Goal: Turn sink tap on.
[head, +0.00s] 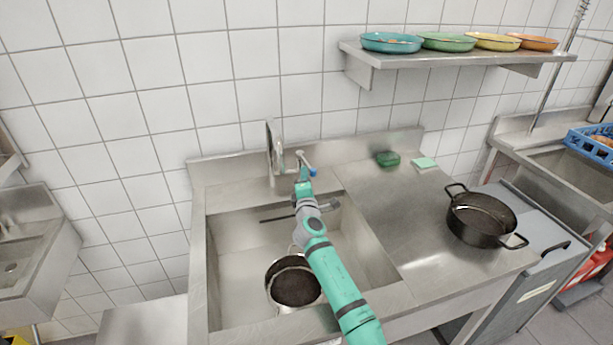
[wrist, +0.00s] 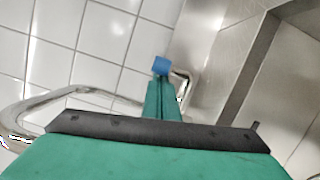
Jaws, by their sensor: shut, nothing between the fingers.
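The metal sink tap (head: 275,150) stands at the back rim of the sink, with its tall curved spout upright. A small lever with a blue end (head: 312,171) sits to the right of the spout. My gripper (head: 304,180) is shut and empty, its tips right by this lever. The curved metal spout (wrist: 60,97) shows at the left of that view. The tap's base is partly hidden by my gripper.
A pot (head: 292,284) stands in the sink basin (head: 235,262), partly behind my arm. A black pan (head: 482,217) is on the right counter. A green sponge (head: 424,163) and a dark green item (head: 388,159) lie at the back. A shelf (head: 450,57) holds several coloured bowls.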

